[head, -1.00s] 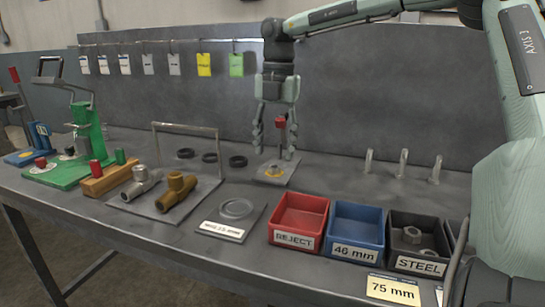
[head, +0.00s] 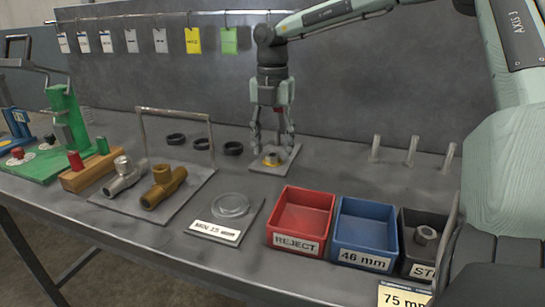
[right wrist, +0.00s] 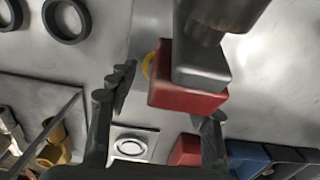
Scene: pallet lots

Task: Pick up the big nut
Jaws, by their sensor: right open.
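A brass-coloured ring-shaped piece, which may be the big nut (head: 271,159), lies on a small grey plate (head: 287,158) towards the back of the bench. My right gripper (head: 273,146) points down over it, open, its fingertips low on either side of it. In the right wrist view a red block with a grey shaft (right wrist: 185,95) fills the space between the fingers and hides most of the yellow piece (right wrist: 150,66). A grey steel nut (head: 425,235) lies in the dark bin at the right. My left gripper is not in view.
A red REJECT bin (head: 301,220) and a blue 46 mm bin (head: 366,230) stand at the front. A clear disc (head: 231,205) lies on a labelled plate. Pipe fittings (head: 163,187) and black rings (head: 176,140) are left of the gripper. Upright pegs (head: 411,152) stand at right.

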